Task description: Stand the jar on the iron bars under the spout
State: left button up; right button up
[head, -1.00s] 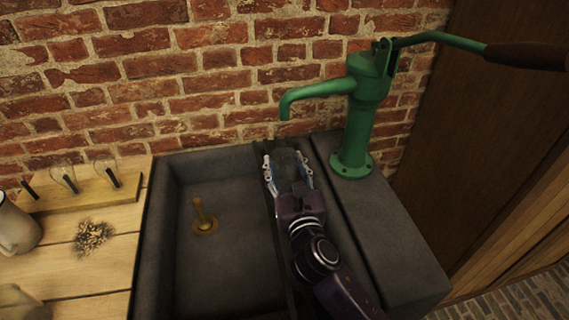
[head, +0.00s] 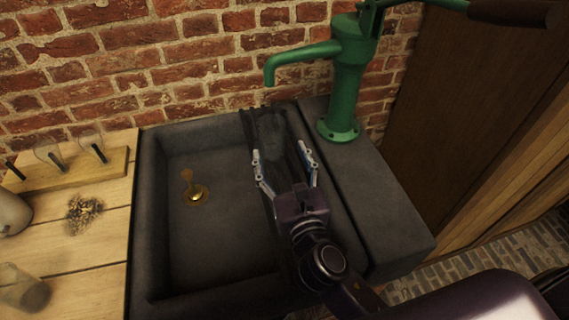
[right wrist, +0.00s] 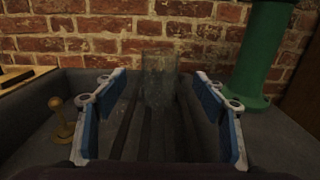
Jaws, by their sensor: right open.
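A clear glass jar (head: 272,128) stands upright on the dark iron bars (head: 246,122) across the sink. In the head view it is below the tip of the green spout (head: 269,76). The right wrist view also shows the jar (right wrist: 159,78) upright on the bars (right wrist: 124,134), beyond my fingertips. My right gripper (head: 280,152) is open, its fingers on the near side of the jar and apart from it. The jar's base is hard to make out in the dim light. My left gripper is not in view.
The green pump (head: 345,85) stands on the stone ledge right of the bars. The dark sink (head: 225,240), with a brass plug (head: 195,192), is open on the left. A wooden counter (head: 95,255) holds a peg rack (head: 75,168) with glass jars. A brick wall closes the back.

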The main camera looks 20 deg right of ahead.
jog(key=shift+s, duration=1.7)
